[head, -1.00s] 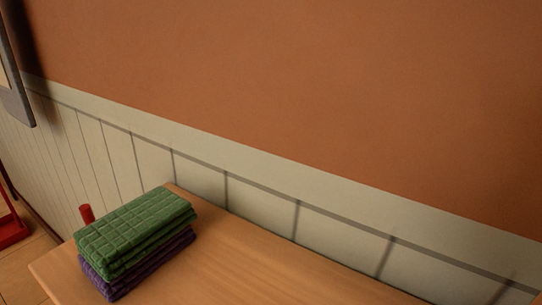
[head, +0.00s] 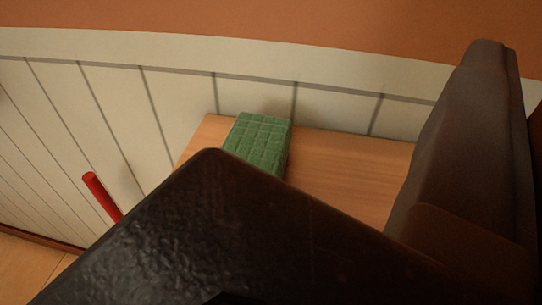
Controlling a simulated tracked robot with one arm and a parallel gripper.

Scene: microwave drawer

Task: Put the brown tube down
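I cannot make out a brown tube in the head view. My gripper and its fingers do not show, so I cannot see whether it holds anything. A wooden tabletop (head: 335,168) stands against the wall. A folded green quilted cloth stack (head: 262,139) lies on its far left part, its near end hidden.
A large dark, glossy, textured block (head: 205,240) fills the bottom foreground and hides much of the table. A tall dark brown padded-looking shape (head: 462,140) rises at the right. A red post (head: 101,194) stands left of the table. Floor (head: 28,262) shows at lower left.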

